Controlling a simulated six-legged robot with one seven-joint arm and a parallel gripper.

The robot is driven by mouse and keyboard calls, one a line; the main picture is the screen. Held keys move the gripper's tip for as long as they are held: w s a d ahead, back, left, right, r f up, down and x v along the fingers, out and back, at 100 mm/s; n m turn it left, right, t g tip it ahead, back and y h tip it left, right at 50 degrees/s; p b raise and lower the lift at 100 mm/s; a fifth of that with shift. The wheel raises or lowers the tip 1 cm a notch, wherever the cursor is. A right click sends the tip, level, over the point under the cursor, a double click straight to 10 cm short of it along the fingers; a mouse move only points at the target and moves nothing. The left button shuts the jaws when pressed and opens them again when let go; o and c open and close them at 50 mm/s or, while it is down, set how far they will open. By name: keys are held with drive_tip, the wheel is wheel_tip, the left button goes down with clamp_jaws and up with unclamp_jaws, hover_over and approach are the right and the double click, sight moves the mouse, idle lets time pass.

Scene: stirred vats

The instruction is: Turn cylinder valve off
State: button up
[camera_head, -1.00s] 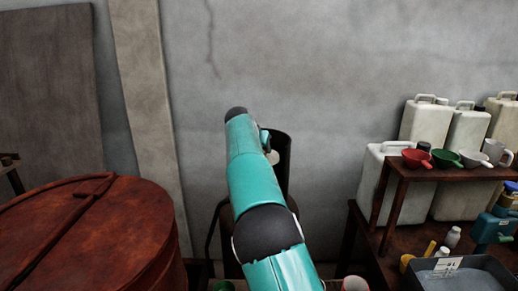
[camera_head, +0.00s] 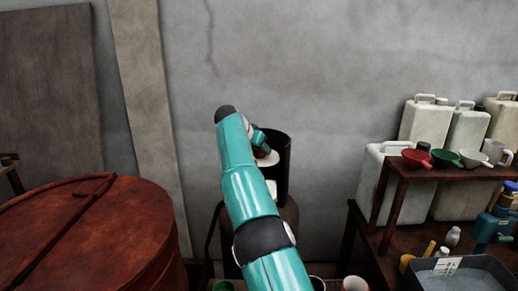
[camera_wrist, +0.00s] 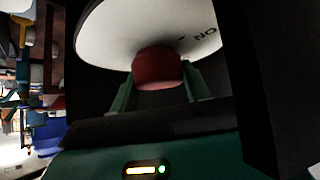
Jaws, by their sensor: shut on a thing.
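The gas cylinder stands behind my arm, with a black guard collar (camera_head: 284,160) around its top and a pale disc (camera_head: 268,159) inside. In the wrist view, the white disc (camera_wrist: 105,32) fills the top and bears dark lettering that reads "NO" in part. A red valve knob (camera_wrist: 158,68) sits at its middle. My gripper (camera_wrist: 160,85) is shut on the red knob, with one green finger on each side. In the head view, my gripper is mostly hidden inside the collar, and the red knob cannot be seen.
The dark guard (camera_wrist: 262,90) is close beside my gripper. A large rusty-red vat (camera_head: 95,235) stands at the left. At the right, a shelf (camera_head: 420,173) holds bowls, with white canisters (camera_head: 424,120) behind and a grey tray (camera_head: 468,276) in front. A wall closes the back.

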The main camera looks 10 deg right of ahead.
drive_tip(key=o, duration=1)
drive_tip(key=v, duration=1.3)
drive_tip(key=shift+s+a+r, duration=0.2)
